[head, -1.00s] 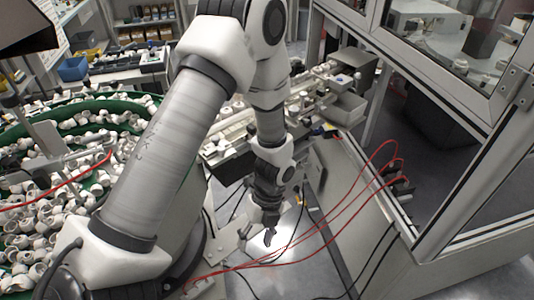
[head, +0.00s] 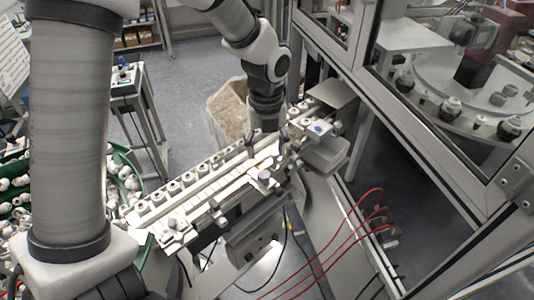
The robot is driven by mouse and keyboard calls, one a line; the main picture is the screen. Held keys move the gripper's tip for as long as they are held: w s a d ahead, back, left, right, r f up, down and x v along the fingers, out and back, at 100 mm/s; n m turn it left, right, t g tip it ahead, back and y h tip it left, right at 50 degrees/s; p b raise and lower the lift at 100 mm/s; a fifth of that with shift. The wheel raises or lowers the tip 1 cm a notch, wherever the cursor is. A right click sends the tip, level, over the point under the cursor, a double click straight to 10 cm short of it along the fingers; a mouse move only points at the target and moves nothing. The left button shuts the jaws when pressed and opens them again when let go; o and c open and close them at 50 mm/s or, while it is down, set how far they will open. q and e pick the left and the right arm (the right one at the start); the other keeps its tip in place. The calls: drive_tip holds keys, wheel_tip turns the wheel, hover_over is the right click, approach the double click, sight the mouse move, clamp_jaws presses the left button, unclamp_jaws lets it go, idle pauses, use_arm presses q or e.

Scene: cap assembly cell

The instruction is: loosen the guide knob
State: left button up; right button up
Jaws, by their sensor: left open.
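The guide rail (head: 207,190) of the cap feeder runs diagonally across the middle of the head view, with a row of white caps along its far side. Several small grey knobs sit along its near side: one knob (head: 265,176) close below my gripper, another knob (head: 219,216) further left. I cannot tell which of them is the guide knob. My left gripper (head: 265,150) points down over the right part of the rail, open, with nothing seen between its fingers. Whether a fingertip touches the rail or a knob is unclear. My right gripper is out of view.
A bin of white caps (head: 125,185) with a green rim lies at the left. A beige box (head: 228,110) stands behind the rail. Red hoses (head: 335,240) loop at the lower right, beside the framed machine enclosure (head: 440,140). A small stand (head: 140,110) is at the back left.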

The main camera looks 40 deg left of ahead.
sight(264, 172)
use_arm(q)
drive_tip(key=s+f, duration=0.2)
drive_tip(key=s, duration=0.1)
drive_tip(key=shift+d+p, duration=0.4)
drive_tip(key=f, duration=0.1)
drive_tip(key=w+f, duration=0.1)
drive_tip(key=f, duration=0.2)
drive_tip(key=shift+w+a+f, duration=0.15)
drive_tip(key=shift+w+a, duration=0.15)
drive_tip(key=shift+w+f, duration=0.2)
drive_tip(key=shift+s+d+r, duration=0.1)
drive_tip(key=shift+s+r, duration=0.15)
drive_tip(key=shift+s, duration=0.05)
drive_tip(key=shift+c, duration=1)
drive_tip(key=shift+s+d+r, duration=0.1)
drive_tip(key=shift+s, duration=0.15)
drive_tip(key=c, duration=0.6)
clamp_jaws()
drive_tip(key=shift+w, duration=0.1)
